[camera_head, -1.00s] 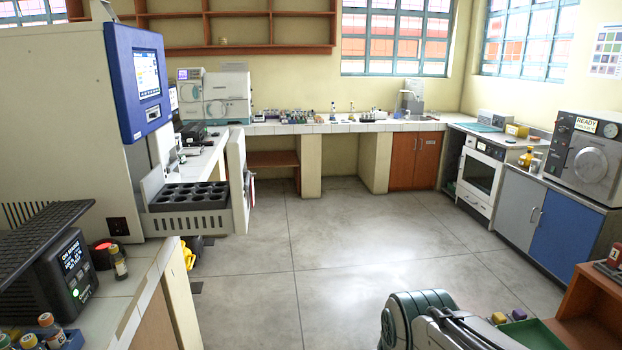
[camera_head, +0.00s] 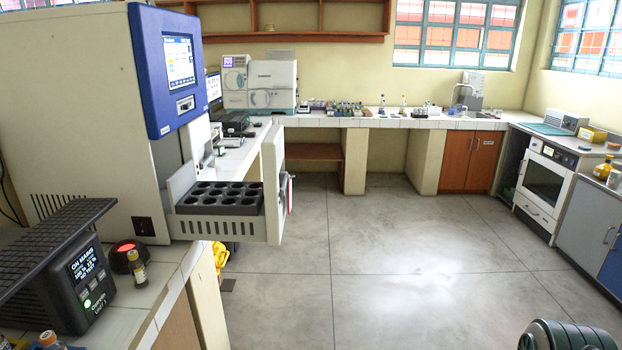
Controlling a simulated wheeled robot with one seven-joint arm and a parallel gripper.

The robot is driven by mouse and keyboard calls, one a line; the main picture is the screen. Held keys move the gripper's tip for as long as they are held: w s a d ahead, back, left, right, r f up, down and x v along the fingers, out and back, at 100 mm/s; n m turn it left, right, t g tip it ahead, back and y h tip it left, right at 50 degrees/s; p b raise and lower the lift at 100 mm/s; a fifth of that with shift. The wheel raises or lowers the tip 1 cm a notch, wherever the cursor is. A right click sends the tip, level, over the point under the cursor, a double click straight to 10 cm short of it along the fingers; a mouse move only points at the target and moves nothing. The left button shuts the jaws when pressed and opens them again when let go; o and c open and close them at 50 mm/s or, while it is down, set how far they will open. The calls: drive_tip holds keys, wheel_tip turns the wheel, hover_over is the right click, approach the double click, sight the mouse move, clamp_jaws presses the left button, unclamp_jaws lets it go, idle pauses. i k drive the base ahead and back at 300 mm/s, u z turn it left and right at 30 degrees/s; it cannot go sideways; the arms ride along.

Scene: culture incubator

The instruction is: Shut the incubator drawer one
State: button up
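The incubator (camera_head: 80,100) is the large cream cabinet with a blue front panel and a lit touchscreen (camera_head: 180,62), at the left. Its drawer (camera_head: 215,227) is pulled out to the right. The drawer holds a black tray (camera_head: 222,208) with round wells that look empty. A white upright front panel (camera_head: 272,185) stands at the drawer's right end. The inner end of the drawer runs into the cabinet opening. My gripper is not in view; only a rounded dark part of my arm shows at the bottom right.
A tiled counter (camera_head: 150,300) under the incubator carries a black display box (camera_head: 75,285), a red-lit round device (camera_head: 126,257) and a small bottle (camera_head: 137,268). Yellow items (camera_head: 220,255) lie below the drawer. The grey floor (camera_head: 400,260) to the right is clear.

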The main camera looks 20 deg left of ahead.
sight(213, 211)
drive_tip(key=i, duration=1.15)
drive_tip(key=u, duration=1.6)
drive_tip(key=k, duration=0.65)
drive_tip(key=u, duration=0.6)
drive_tip(key=i, duration=1.25)
drive_tip(key=z, duration=0.45)
drive_tip(key=i, duration=0.6)
drive_tip(key=z, duration=0.5)
